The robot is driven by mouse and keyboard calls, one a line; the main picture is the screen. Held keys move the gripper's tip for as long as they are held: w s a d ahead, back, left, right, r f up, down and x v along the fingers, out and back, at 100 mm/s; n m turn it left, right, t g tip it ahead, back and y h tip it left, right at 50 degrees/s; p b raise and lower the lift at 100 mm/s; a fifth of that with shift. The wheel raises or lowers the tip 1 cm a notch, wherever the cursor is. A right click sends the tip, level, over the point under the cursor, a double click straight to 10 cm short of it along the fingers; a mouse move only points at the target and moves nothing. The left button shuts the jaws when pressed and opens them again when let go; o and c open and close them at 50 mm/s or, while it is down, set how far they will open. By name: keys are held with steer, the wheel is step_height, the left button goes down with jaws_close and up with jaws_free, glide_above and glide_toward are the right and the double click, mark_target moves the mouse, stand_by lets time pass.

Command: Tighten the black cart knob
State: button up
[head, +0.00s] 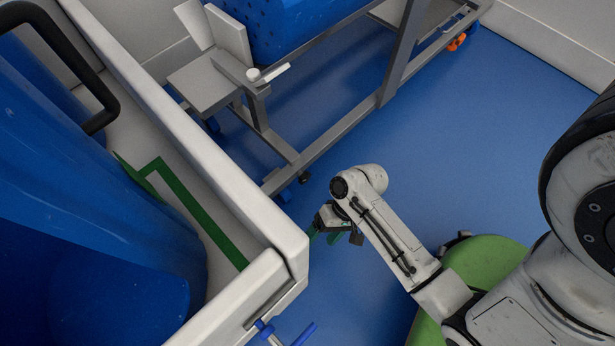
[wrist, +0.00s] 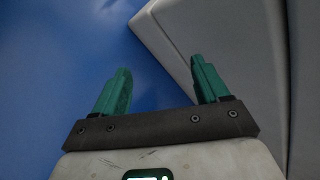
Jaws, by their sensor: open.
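I cannot make out a black knob for certain in either view. A grey-framed cart (head: 386,82) stands at the top of the head view and carries a blue perforated tub (head: 285,22). A white lever-like handle (head: 268,75) sits on its near end post. My gripper (head: 325,236) is low over the floor, between the cart and the end of a white-walled carrier. In the wrist view its two green fingers (wrist: 160,75) are spread apart with nothing between them. My arm partly hides the gripper in the head view.
The white-walled carrier (head: 190,140) on the left holds large blue tubs (head: 90,170). A blue handle (head: 285,333) shows at its near corner. Pale panels (wrist: 215,45) lie close beyond the right finger in the wrist view. The blue floor (head: 480,130) is clear on the right.

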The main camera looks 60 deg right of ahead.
step_height(320, 180, down, 4)
steer(key=w+m+t+y, duration=0.2)
steer(key=m+t, duration=0.2)
steer(key=m, duration=0.3)
steer(key=m+t+h+b, duration=0.2)
steer(key=m+t+h, duration=1.05)
steer(key=m, duration=1.15)
glide_toward(307, 179)
steer(key=shift+g+h, duration=0.75)
steer(key=x, duration=0.3)
steer(key=b+x, duration=0.1)
steer(key=x, duration=0.2)
steer(key=a+r+b+x, duration=0.1)
steer(key=x, duration=0.2)
steer(key=shift+w+r, duration=0.1)
steer(key=shift+w, duration=0.25)
steer(key=shift+c, duration=0.4)
steer(key=c, duration=1)
steer(key=shift+m, duration=0.4)
